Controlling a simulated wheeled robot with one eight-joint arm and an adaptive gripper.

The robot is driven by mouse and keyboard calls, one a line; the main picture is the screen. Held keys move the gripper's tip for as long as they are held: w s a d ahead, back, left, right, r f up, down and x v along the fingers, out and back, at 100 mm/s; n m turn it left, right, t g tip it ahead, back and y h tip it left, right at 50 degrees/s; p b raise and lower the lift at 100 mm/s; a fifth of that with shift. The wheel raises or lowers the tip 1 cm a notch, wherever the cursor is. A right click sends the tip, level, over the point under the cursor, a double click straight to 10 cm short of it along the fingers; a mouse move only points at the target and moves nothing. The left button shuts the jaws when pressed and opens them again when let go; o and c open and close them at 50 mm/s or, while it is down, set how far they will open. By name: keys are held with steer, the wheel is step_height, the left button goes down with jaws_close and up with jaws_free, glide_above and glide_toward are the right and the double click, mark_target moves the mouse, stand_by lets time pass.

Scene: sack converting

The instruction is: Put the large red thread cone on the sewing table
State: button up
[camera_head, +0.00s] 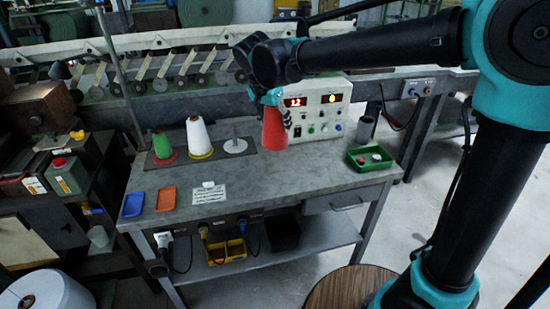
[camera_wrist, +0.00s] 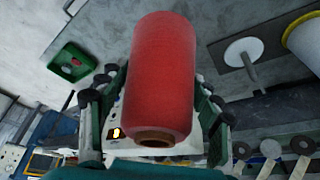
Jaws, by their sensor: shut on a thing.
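The large red thread cone (camera_head: 274,127) is held in my gripper (camera_head: 272,100), in front of the control box and above the sewing table (camera_head: 260,185). In the wrist view the red cone (camera_wrist: 162,75) fills the middle, with its brown core end toward the camera. The fingers of my gripper (camera_wrist: 155,110) are shut on it from both sides. I cannot tell from these views how far its lower end is from the tabletop.
A green cone (camera_head: 161,146) and a white cone (camera_head: 198,135) stand left of an empty white spindle disc (camera_head: 235,146). The control box (camera_head: 318,108) is behind the red cone. A green tray (camera_head: 369,158) sits at right.

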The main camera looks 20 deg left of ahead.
mark_target(269, 139)
step_height(269, 139, down, 13)
steer(key=shift+f, duration=0.1)
stand_by(0.5)
steer(key=o, duration=1.9)
steer(key=shift+f, duration=0.1)
steer(key=v, duration=1.2)
steer(key=shift+s, duration=0.1)
